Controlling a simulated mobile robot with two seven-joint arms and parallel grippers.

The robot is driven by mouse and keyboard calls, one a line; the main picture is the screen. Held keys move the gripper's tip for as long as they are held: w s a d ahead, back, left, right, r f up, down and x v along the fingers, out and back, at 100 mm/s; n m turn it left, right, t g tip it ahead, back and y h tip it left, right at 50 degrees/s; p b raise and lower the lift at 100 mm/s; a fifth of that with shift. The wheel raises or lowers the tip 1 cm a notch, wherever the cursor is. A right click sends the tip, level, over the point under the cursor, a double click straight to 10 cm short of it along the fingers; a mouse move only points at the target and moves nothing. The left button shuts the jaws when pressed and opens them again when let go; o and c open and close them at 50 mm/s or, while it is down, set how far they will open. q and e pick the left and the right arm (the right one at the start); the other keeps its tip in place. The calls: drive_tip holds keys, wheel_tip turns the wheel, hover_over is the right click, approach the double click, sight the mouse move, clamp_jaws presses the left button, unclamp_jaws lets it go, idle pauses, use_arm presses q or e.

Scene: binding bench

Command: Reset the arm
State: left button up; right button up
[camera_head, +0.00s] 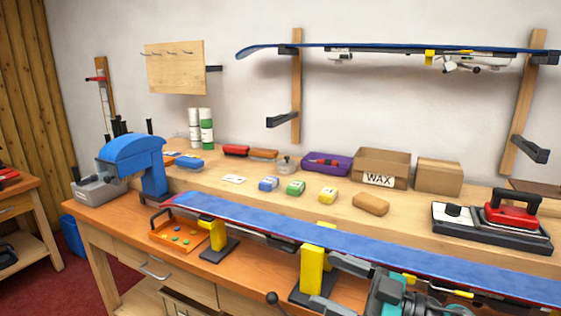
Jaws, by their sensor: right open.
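My right gripper (335,283) comes in at the bottom edge, with grey fingers and a grey and teal body behind them. Its fingers are open and apart, and I see nothing held between them. They are near a yellow vise post (313,265) at the front of the bench, below the blue ski (290,228). I cannot tell whether they touch the post. My left gripper is not in view.
The blue ski lies across the bench on yellow supports (218,235). A blue machine (140,155) stands at the left end. Wax blocks (296,187), a WAX box (380,168) and a red iron (510,210) sit on the rear shelf. An orange tray (178,236) lies at the front left.

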drive_tip(key=s+d+f+m+t+h, duration=0.2)
drive_tip(key=d+f+m+t+h, duration=0.15)
drive_tip(key=f+m+h, duration=0.2)
drive_tip(key=s+d+f+m+t+h, duration=0.2)
drive_tip(key=d+f+m+t+h, duration=0.1)
drive_tip(key=f+m+t+h, duration=0.25)
drive_tip(key=s+d+f+m+g+h, duration=0.1)
drive_tip(key=s+f+g+h, duration=0.3)
drive_tip(key=s+f, duration=0.8)
wheel_tip(320, 180, down, 3)
drive_tip(key=shift+s+d+g+h, duration=0.3)
drive_tip(key=shift+d+g, duration=0.2)
drive_tip(key=shift+g, duration=0.6)
